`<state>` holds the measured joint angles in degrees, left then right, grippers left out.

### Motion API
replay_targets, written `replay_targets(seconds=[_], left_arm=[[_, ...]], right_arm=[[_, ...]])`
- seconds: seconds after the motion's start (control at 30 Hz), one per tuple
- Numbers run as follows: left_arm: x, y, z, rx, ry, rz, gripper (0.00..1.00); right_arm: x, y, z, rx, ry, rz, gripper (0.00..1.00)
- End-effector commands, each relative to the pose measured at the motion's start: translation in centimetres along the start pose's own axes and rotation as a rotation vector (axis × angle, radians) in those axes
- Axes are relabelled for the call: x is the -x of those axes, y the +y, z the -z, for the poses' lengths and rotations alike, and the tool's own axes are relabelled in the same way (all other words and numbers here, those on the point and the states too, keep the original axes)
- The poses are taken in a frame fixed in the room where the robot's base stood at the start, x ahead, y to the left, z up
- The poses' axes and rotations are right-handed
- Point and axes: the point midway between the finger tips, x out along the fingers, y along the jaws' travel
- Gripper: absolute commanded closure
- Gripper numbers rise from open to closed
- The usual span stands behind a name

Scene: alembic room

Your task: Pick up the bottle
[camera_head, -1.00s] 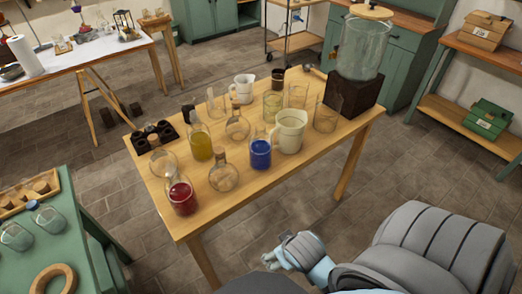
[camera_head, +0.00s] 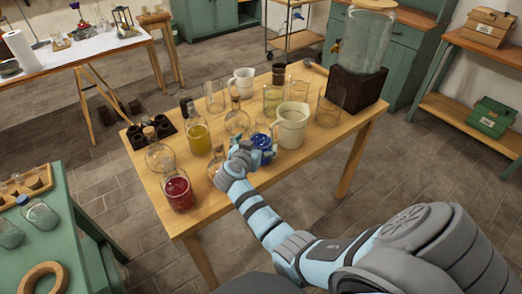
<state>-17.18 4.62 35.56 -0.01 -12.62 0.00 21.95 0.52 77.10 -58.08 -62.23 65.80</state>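Several glass bottles and flasks stand on the wooden table. A bottle with yellow liquid (camera_head: 198,140) and a flask with red liquid (camera_head: 177,193) stand on its left part. A vessel with blue liquid (camera_head: 263,141) stands near the middle and is partly covered by my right gripper (camera_head: 250,153). The gripper is over its near side. I cannot tell whether it touches the vessel or whether its fingers are open. My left gripper is out of view.
A cream jug (camera_head: 291,127) stands just right of the blue vessel. Empty glassware surrounds it, with a large glass dispenser (camera_head: 366,45) at the back right. A dark rack (camera_head: 151,132) sits at the left. The table's front right part (camera_head: 325,150) is clear.

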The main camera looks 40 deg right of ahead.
Motion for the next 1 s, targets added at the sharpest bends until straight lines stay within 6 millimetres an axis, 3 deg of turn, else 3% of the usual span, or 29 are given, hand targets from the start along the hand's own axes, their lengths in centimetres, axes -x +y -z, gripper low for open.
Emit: replay_targets(seconds=[0.23, 0.5, 1.0], left_arm=[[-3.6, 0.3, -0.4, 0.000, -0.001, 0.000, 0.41], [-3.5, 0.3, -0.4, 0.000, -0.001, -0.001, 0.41], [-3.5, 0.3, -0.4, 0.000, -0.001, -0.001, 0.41]], right_arm=[[-4.9, 0.1, -0.4, 0.000, 0.002, -0.001, 0.10], [-5.4, 0.1, 0.1, 0.000, 0.000, -0.001, 0.10], [-5.4, 0.1, 0.1, 0.000, -0.001, 0.000, 0.90]])
